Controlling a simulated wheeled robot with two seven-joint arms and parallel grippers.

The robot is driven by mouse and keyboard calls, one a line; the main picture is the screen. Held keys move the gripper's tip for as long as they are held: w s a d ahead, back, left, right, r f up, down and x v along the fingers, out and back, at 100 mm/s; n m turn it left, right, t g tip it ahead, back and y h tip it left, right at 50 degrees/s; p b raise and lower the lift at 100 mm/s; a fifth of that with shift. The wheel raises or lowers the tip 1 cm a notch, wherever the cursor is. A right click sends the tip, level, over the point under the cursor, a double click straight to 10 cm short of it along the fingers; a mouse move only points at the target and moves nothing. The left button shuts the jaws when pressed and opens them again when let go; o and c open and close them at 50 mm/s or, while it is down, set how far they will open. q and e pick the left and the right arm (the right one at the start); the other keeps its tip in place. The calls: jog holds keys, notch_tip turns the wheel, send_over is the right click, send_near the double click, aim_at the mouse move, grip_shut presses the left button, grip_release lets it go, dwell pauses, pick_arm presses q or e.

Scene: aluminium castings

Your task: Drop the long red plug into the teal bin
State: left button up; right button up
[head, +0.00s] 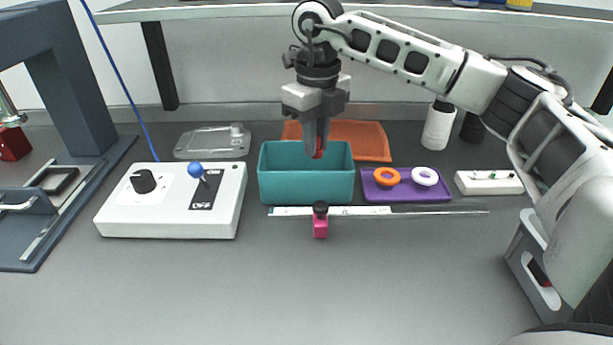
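The teal bin (305,188) stands open-topped near the middle of the bench. My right gripper (317,146) points down over the bin's opening, its arm coming in from the right. My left gripper is not in view.
A white control box (120,218) with a blue-tipped lever stands left of the bin. A purple tray (415,195) with orange and white rings lies right. The front bench is clear.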

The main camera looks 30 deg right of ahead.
jog(key=o, duration=0.5)
jog(key=shift+r, duration=0.1)
jog(key=shift+r, duration=0.35)
notch_tip(320, 180, up, 3)
jog(key=shift+s+a+f, duration=0.1)
jog(key=shift+a, duration=0.05)
jog(key=s+a+r, duration=0.7)
jog(key=s+r, duration=0.2)
jog(key=s, duration=0.2)
jog(key=shift+s+r, duration=0.15)
jog(key=shift+s, duration=0.25)
